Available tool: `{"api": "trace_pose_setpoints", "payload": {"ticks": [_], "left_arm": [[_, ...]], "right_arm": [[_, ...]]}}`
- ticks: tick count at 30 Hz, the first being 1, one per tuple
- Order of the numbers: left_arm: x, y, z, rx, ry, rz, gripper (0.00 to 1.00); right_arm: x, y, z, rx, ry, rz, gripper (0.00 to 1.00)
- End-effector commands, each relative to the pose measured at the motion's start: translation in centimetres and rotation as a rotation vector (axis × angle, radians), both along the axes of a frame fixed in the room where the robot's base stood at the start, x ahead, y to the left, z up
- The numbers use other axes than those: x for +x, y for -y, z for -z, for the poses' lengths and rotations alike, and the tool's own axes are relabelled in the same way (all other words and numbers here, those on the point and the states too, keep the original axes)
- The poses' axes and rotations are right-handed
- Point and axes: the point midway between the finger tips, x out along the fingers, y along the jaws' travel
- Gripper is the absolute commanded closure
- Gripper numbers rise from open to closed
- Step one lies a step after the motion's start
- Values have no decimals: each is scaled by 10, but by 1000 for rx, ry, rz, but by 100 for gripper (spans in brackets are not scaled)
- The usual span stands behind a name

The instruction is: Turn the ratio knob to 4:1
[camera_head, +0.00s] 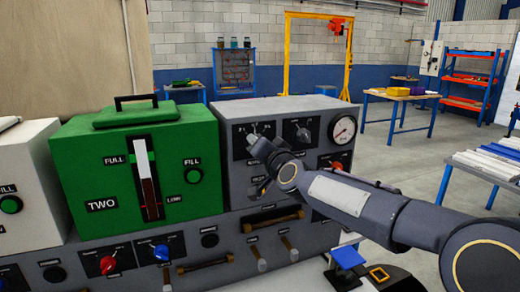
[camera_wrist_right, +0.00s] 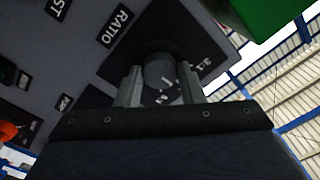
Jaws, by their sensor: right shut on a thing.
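The grey panel (camera_head: 228,115) stands right of the green box and carries dials, knobs and a round gauge. In the right wrist view the dark round ratio knob (camera_wrist_right: 158,70) sits below the "RATIO" label (camera_wrist_right: 115,26). My right gripper (camera_wrist_right: 161,88) has a finger on each side of this knob and is shut on it. A pale mark shows on the knob face, and small ratio figures, one like 3:1 (camera_wrist_right: 205,59), lie around it. The exact setting is hard to read. In the head view my right gripper (camera_head: 262,150) partly hides the knob area. My left gripper is not in view.
The green box (camera_head: 105,140) marked "TWO", with a gauge slot and FILL button, stands left of the panel. A second dial (camera_head: 302,132), the gauge (camera_head: 343,129) and a red knob (camera_head: 337,166) are close to my right wrist. Handles and knobs line the lower console.

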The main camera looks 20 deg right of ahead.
Motion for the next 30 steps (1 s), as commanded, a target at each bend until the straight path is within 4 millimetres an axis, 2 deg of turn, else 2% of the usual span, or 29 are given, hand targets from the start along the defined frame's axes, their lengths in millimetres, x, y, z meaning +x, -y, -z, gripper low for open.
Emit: {"api": "trace_pose_setpoints", "payload": {"ticks": [18,19,23,24,30], "left_arm": [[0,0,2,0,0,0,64],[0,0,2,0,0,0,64],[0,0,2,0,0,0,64],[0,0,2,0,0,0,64],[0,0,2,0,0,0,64]], "right_arm": [[0,0,0,51,2,-1,88],[0,0,0,50,2,-1,64],[0,0,0,50,2,-1,47],[0,0,0,50,2,-1,43],[0,0,0,50,2,-1,43]]}}
